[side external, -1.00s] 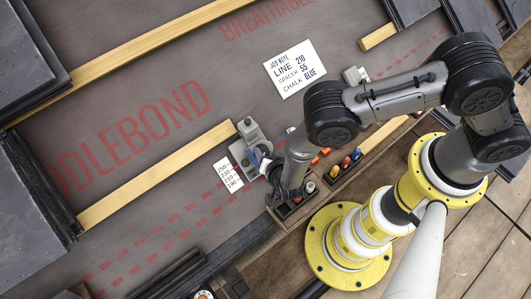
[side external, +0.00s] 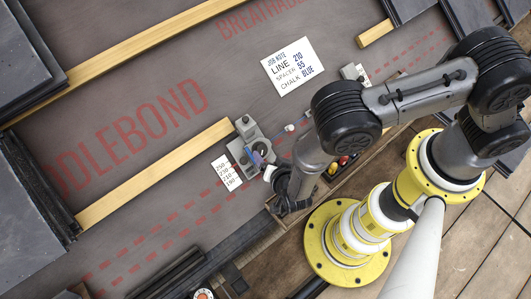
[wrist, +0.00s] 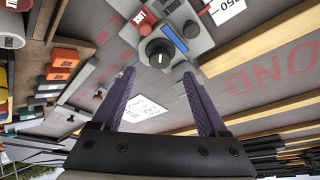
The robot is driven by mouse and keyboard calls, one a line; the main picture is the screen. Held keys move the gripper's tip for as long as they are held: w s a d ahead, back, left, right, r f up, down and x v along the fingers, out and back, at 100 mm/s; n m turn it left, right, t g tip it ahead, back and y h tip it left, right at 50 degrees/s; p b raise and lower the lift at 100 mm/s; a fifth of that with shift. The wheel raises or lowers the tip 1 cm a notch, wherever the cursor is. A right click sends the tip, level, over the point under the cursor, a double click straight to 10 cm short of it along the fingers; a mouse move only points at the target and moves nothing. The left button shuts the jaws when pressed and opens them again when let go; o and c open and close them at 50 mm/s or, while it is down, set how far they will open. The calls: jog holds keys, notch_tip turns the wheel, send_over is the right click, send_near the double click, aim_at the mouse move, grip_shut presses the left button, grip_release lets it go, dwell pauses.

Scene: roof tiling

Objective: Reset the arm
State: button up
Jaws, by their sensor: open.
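My gripper (wrist: 160,76) is open in the wrist view, its two purple fingers apart with nothing held between them. In the side view the same grey device (side external: 243,147) sits at the end of a wooden batten, just left of my arm's end.
A wooden tray (side external: 345,178) with coloured pieces lies beside my wrist, partly hidden by my arm. The job note card (side external: 292,66) and number card (side external: 227,172) lie on the membrane. Battens (side external: 155,175) and dark slate stacks (side external: 28,50) stand left.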

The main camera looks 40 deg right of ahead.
jog(key=shift+s+a+r, duration=0.2)
jog(key=shift+s+r, duration=0.25)
jog(key=shift+s, duration=0.1)
